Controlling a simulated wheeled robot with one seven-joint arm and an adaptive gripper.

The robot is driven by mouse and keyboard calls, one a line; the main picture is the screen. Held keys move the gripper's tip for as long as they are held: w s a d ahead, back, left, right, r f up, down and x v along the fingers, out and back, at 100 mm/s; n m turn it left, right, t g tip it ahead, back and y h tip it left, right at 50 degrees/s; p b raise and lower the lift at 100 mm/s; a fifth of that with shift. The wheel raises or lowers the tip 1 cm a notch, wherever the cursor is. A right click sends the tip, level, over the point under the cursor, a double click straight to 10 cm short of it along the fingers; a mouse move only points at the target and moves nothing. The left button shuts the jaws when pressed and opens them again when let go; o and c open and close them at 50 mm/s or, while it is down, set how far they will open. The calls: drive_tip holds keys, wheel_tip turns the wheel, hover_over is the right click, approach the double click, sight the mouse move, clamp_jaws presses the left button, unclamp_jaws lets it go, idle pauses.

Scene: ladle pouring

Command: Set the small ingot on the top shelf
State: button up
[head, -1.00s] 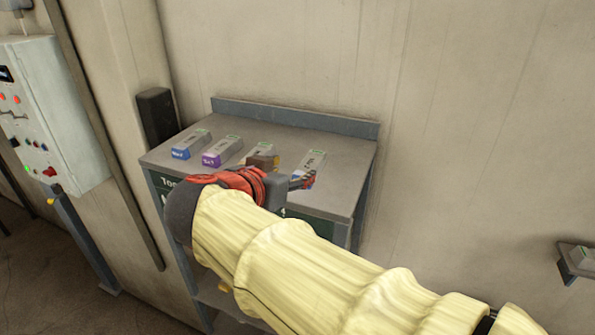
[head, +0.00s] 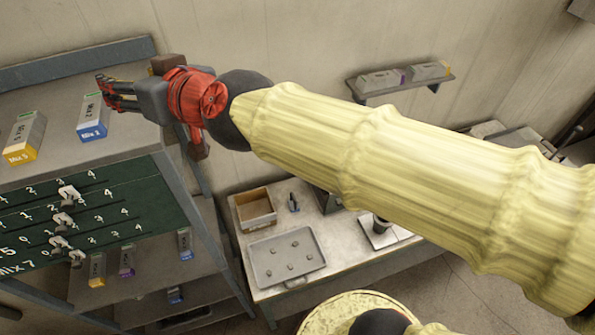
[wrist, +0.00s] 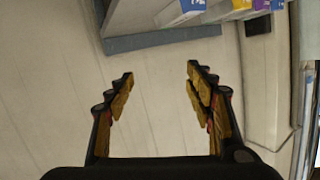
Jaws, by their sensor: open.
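The grey shelf unit's top shelf (head: 60,105) is at the left of the head view. A grey ingot with an orange end (head: 24,138) and one with a blue end (head: 93,116) lie on it. Which ingot the task calls small is unclear. My gripper (head: 102,92) is open above the back right of the top, near the blue-ended ingot. In the wrist view my gripper (wrist: 160,72) has its fingers spread and nothing between them. Beyond them are the wall and, at the top, the shelf's back lip (wrist: 165,38) with several coloured ingot ends.
Labelled ingots (head: 127,262) lie on the lower shelves, below a green slider board (head: 110,205). A wall shelf (head: 400,88) holds two ingots. A side table (head: 345,250) carries a cardboard box (head: 256,208) and a grey tray (head: 262,270) with several small lumps. My arm crosses the right side.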

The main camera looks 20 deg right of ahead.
drive_tip(key=s+d+f+m+g+h, duration=0.3)
drive_tip(key=s+d+f+g+h, duration=0.4)
drive_tip(key=s+d+f, duration=1.3)
drive_tip(key=d+f, duration=0.2)
drive_tip(key=d, duration=0.2)
drive_tip(key=shift+f+m+g, duration=0.25)
drive_tip(key=shift+m+g, duration=0.05)
drive_tip(key=shift+g, duration=0.1)
